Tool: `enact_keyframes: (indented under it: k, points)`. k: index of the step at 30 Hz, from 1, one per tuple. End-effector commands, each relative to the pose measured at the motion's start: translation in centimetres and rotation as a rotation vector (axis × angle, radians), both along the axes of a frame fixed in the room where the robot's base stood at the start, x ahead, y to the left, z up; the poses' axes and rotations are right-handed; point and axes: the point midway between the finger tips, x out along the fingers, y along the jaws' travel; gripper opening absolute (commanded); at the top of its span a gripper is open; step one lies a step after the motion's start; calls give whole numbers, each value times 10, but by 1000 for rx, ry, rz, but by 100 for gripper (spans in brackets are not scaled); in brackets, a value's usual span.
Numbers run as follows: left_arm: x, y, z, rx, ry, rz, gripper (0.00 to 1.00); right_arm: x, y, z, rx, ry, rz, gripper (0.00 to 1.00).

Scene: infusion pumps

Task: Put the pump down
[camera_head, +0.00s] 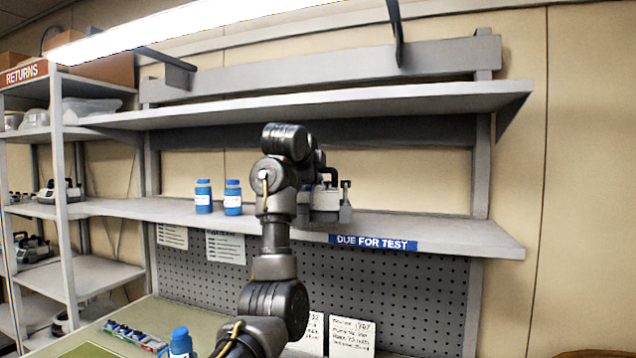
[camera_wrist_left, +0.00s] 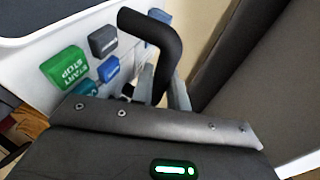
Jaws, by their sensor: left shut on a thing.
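The pump (camera_head: 327,199) is a pale grey box with a black handle, at the middle shelf above the "DUE FOR TEST" label (camera_head: 373,243). My forearm hides much of it. I cannot tell whether its base touches the shelf. In the left wrist view the pump's white face (camera_wrist_left: 38,52) shows a green START/STOP button (camera_wrist_left: 64,68) and several blue and grey buttons. The black curved handle (camera_wrist_left: 158,42) rises between the grey fingers of my left gripper (camera_wrist_left: 163,88), which is shut on it. My right gripper is not in view.
Two blue-capped bottles (camera_head: 203,197) (camera_head: 233,198) stand left of my arm on the middle shelf (camera_head: 455,236). The shelf is clear right of the pump. An upper shelf (camera_head: 430,98) runs overhead. A "RETURNS" rack (camera_head: 62,190) stands left.

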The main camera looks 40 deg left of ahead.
Motion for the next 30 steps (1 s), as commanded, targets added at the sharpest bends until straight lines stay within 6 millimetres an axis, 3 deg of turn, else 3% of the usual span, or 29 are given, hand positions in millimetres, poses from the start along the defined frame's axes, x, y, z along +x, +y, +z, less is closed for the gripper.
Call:
enact_keyframes:
  k: [3,12,26,27,30]
  points:
    - [2,-1,0,2,-5,0,0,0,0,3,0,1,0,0]
    - [5,-1,-29,1,-4,0,0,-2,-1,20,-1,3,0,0]
    - [4,-1,-38,2,-6,1,0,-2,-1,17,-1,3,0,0]
    - [5,-1,-39,0,1,0,20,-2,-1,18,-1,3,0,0]
    - [5,-1,-39,0,1,0,33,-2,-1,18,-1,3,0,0]
